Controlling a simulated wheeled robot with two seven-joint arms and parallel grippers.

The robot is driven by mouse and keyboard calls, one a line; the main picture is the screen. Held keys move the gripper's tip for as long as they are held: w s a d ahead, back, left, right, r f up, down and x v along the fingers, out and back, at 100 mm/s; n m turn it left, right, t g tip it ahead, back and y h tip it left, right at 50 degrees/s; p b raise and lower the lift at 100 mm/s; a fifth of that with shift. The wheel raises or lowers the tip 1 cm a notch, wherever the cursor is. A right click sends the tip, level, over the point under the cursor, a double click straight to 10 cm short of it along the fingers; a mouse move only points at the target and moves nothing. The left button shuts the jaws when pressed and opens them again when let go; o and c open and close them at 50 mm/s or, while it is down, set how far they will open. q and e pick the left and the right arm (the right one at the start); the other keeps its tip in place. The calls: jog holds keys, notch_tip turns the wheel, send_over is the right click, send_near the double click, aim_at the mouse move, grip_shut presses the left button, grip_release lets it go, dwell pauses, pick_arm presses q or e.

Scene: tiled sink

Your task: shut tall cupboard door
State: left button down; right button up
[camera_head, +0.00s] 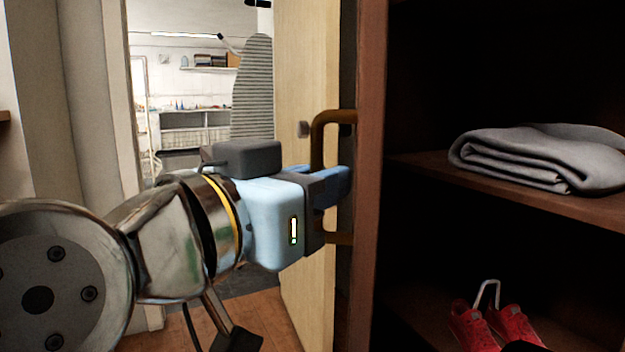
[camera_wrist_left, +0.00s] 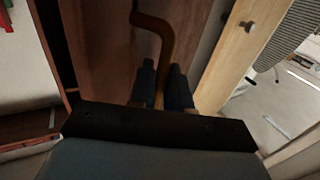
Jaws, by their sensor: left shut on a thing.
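The tall cupboard door (camera_head: 369,200) is dark brown and shows nearly edge-on in the head view, standing open beside the dark cupboard inside. Its curved bronze bar handle (camera_head: 318,135) sticks out from the left face. My left gripper (camera_head: 334,187) is shut on the handle's upright part, with the handle's upper and lower ends showing above and below the fingers. In the left wrist view the handle (camera_wrist_left: 157,27) runs down between the two fingers (camera_wrist_left: 162,85), against the brown door panel (camera_wrist_left: 100,45). My right gripper is not in view.
A folded grey blanket (camera_head: 540,160) lies on the cupboard shelf (camera_head: 430,174). Red shoes (camera_head: 485,326) stand lower inside. Left of the handle is a pale wooden room door (camera_head: 300,60) with a knob, beside an open doorway to another room.

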pick_arm(q)
jog(key=c, duration=1.3)
grip_release()
jog(key=shift+w, duration=0.1)
jog(key=shift+o, duration=0.2)
jog(key=b+v, duration=0.1)
jog(key=v, duration=1.3)
